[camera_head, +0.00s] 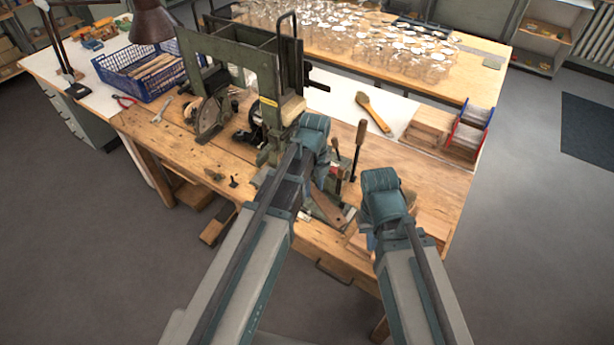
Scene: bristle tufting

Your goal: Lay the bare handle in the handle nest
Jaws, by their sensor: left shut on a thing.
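My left gripper (312,132) is at the front of the green tufting machine (255,75). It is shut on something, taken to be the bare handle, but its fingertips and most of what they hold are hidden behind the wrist. A pale wood-coloured piece (292,109) shows just left of the gripper, against the machine; I cannot tell whether it is the handle or part of the nest. The handle nest cannot be made out clearly. My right gripper (384,190) is over the right front of the bench, with its fingers hidden under the wrist.
A finished brush (373,112) lies on a white mat (335,103). Wooden blocks (430,125) and a red and blue rack (468,130) stand right. A wooden-handled lever (359,138) rises between the arms. A blue crate (135,72), pliers (124,101) and many glass jars (350,35) stand farther off.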

